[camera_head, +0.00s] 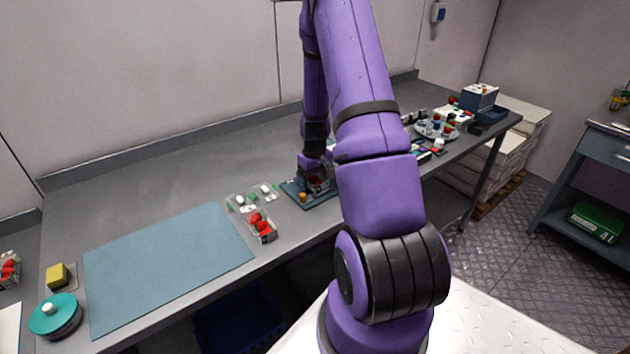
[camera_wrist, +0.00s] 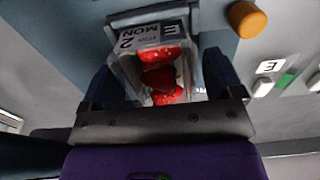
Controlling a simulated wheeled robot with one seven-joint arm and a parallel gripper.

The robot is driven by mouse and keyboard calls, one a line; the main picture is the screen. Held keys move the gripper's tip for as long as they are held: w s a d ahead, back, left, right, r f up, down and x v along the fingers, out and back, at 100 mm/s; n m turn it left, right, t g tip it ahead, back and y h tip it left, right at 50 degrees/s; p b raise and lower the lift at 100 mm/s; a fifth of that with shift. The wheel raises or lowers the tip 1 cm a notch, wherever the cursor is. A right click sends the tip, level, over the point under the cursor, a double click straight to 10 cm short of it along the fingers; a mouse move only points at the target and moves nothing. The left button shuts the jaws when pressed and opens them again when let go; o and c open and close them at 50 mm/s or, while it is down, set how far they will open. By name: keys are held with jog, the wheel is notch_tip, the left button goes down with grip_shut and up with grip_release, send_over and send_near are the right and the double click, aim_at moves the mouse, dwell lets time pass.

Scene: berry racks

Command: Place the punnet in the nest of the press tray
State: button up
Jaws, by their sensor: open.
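A clear punnet of red strawberries (camera_wrist: 160,75), with a printed label on its far side, stands between my gripper's two fingers in the wrist view. My gripper (camera_wrist: 162,70) is open, one finger on each side of the punnet. In the head view the gripper (camera_head: 317,172) is low over the dark blue press tray (camera_head: 295,187), and the punnet (camera_head: 318,184) shows partly below it. A blue-grey raised frame lies by the punnet's labelled end in the wrist view. The nest is mostly hidden, so I cannot tell whether the punnet sits fully down in it.
An orange knob (camera_head: 303,197) stands on the tray's near left part. Left of it are small white pieces with green tabs (camera_head: 243,203) and another strawberry punnet (camera_head: 262,227). A blue mat (camera_head: 165,265) lies clear further left. A crowded round tray (camera_head: 436,130) stands to the right.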

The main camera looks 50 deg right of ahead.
aim_at(315, 179)
notch_tip(315, 179, up, 11)
jog(key=s+a+r+n+t, duration=0.1)
jog(key=s+a+r+t, duration=0.2)
jog(key=a+r, duration=1.5)
jog(key=s+a+r+n+t, duration=0.1)
jog(key=s+a+r, duration=0.4)
jog(key=s, duration=0.3)
jog(key=s+a+r+t, duration=0.1)
jog(key=s+a+r, duration=0.3)
jog(key=s+a, duration=0.3)
jog(key=shift+s+a+r+n, duration=0.35)
jog(key=shift+a+n, duration=0.05)
jog(key=shift+a, duration=0.05)
